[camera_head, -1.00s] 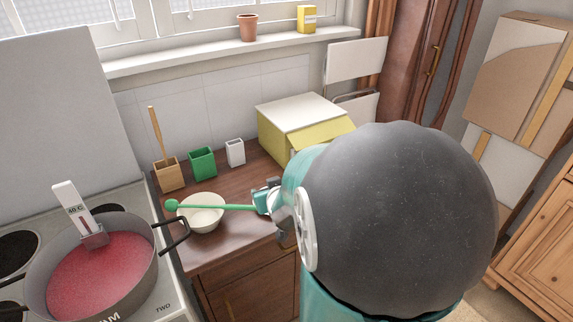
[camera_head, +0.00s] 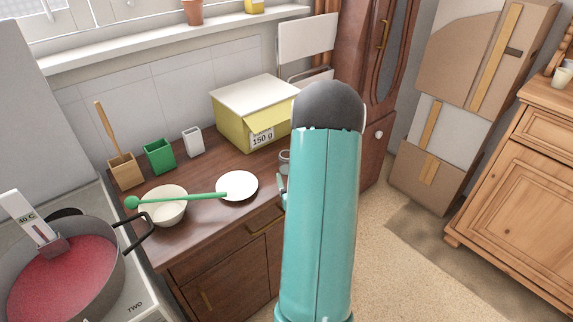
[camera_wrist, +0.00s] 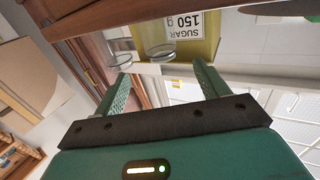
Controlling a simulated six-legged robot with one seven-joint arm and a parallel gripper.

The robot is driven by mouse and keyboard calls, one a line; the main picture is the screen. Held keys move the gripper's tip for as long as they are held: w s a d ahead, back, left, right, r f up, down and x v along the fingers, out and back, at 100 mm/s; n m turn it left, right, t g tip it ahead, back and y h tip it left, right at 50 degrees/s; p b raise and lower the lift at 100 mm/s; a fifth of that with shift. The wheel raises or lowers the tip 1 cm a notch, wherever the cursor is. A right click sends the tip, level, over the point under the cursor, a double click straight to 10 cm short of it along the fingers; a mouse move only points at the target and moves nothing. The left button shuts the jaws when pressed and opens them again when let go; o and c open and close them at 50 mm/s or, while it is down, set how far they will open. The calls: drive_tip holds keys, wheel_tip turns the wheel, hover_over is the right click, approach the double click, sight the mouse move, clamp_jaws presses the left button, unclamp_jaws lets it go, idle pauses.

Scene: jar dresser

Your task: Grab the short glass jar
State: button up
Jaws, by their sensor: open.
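In the head view, a grey glass jar (camera_head: 285,157) stands on the dark counter to the right of the white plate, partly hidden by my arm. In the wrist view, which is upside down, two clear glass shapes show beyond the fingers: one on the left (camera_wrist: 120,62) and one nearer the middle (camera_wrist: 160,51), in front of the sugar box. I cannot tell which is the short jar. My gripper (camera_wrist: 160,70) is open and empty, its green fingers pointing toward the glass. In the head view my arm hides most of it.
A yellow sugar box (camera_head: 262,136) stands behind the jar. A white plate (camera_head: 237,186) and a bowl (camera_head: 163,212) with a green spoon (camera_head: 180,199) across it lie left. A pot (camera_head: 65,275) of red liquid is on the stove. Open floor lies right.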

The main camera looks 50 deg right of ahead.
sight(288, 162)
drive_tip(key=x, duration=0.9)
drive_tip(key=shift+a, duration=0.1)
drive_tip(key=c, duration=1.1)
drive_tip(key=shift+r, duration=0.1)
